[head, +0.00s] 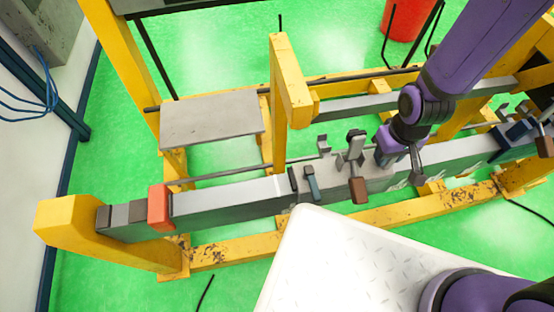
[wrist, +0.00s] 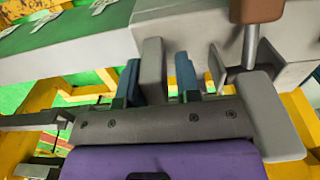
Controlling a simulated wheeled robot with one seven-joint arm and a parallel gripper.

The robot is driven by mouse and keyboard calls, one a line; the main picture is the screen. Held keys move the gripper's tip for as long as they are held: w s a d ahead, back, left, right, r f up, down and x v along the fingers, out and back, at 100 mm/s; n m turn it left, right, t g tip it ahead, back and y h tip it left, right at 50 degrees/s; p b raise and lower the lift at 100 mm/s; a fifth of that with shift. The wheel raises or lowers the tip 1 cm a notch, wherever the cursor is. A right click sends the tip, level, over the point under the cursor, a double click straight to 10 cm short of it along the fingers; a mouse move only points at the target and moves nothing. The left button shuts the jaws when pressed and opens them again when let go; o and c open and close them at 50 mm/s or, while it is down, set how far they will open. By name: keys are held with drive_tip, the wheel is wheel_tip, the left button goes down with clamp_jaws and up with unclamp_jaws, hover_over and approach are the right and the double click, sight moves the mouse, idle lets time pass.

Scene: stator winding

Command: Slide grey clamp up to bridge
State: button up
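A grey clamp block (wrist: 152,70) stands upright at the beam's edge in the wrist view. My gripper (wrist: 158,82) has one blue-grey finger on each side of it. The left finger sits close against the block, and a narrow gap shows at the right finger, so the gripper looks open around it. In the head view my gripper (head: 400,155) is low at the grey beam (head: 235,200), and the clamp is largely hidden there. A yellow upright with an overhanging arm (head: 290,80), possibly the bridge, stands left of my gripper.
A clamp with a grey plate (head: 355,147) and brown handle (head: 358,190) stands just left of my gripper; its plate (wrist: 268,115) is close right in the wrist view. A white plate (head: 350,262) is in front.

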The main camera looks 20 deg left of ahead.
drive_tip(key=shift+s+a, duration=0.15)
drive_tip(key=shift+a, duration=0.05)
